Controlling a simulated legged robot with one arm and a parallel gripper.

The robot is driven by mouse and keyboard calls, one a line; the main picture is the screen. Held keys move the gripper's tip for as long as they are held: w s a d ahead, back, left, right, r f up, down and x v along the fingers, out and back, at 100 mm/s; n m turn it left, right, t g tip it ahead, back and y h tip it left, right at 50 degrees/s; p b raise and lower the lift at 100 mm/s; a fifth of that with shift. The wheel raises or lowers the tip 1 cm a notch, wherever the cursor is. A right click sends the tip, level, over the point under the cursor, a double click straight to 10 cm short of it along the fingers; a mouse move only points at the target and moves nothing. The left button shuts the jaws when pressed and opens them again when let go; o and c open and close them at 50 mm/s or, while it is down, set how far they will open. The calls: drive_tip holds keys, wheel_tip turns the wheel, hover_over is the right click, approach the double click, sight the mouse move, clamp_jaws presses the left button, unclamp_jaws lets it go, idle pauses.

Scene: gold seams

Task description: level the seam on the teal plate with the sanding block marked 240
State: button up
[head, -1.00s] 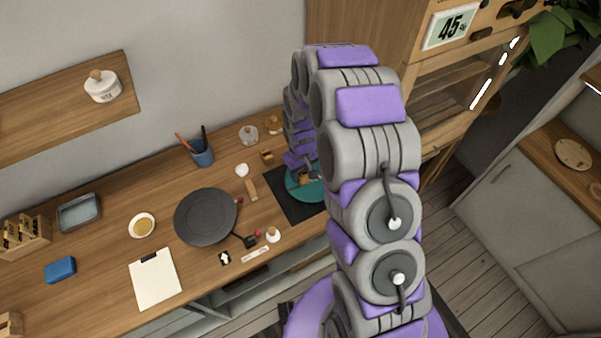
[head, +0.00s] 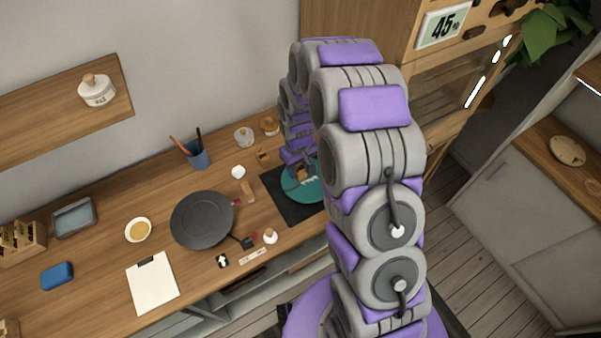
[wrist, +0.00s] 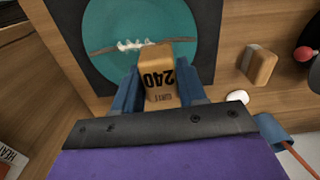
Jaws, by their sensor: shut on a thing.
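The teal plate (wrist: 178,22) lies on a dark mat (wrist: 75,40), with a brownish seam (wrist: 100,48) running across it. A patch of white, lumpy material (wrist: 133,44) sits on the seam. The block's far end is over the plate beside the seam, just right of the white patch. I cannot tell whether it touches the plate. In the head view the plate (head: 312,188) is partly hidden by my arm.
Another tan block (wrist: 260,64) stands right of the mat, near a white round thing (wrist: 237,98) and a blue cup (wrist: 275,130). In the head view, a dark round pan (head: 203,220) lies left of the mat. A clipboard (head: 153,285) lies at the counter's front.

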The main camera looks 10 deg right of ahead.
sight(297, 184)
drive_tip(key=d+b, duration=0.1)
drive_tip(key=b, duration=0.3)
drive_tip(key=shift+w+d+f, duration=0.15)
drive_tip(key=shift+w+d, duration=0.1)
drive_tip(key=shift+d, duration=0.15)
drive_tip(key=shift+d+f+b, duration=0.3)
drive_tip(key=shift+f+b, duration=0.6)
drive_tip(key=shift+d+f+b, duration=0.3)
drive_tip(key=shift+f+b, duration=0.55)
drive_tip(key=shift+f, duration=0.05)
drive_tip(key=shift+a, duration=0.15)
drive_tip(key=shift+s+a+f+p, duration=0.15)
drive_tip(key=shift+a+f, duration=0.05)
drive_tip(key=shift+a, duration=0.6)
drive_tip(key=shift+s+a+f+p, duration=0.1)
drive_tip(key=shift+a+f+p, duration=0.05)
drive_tip(key=shift+a, duration=0.65)
drive_tip(key=shift+f, duration=0.8)
drive_tip(key=shift+s+d, duration=0.1)
drive_tip(key=shift+s, duration=0.05)
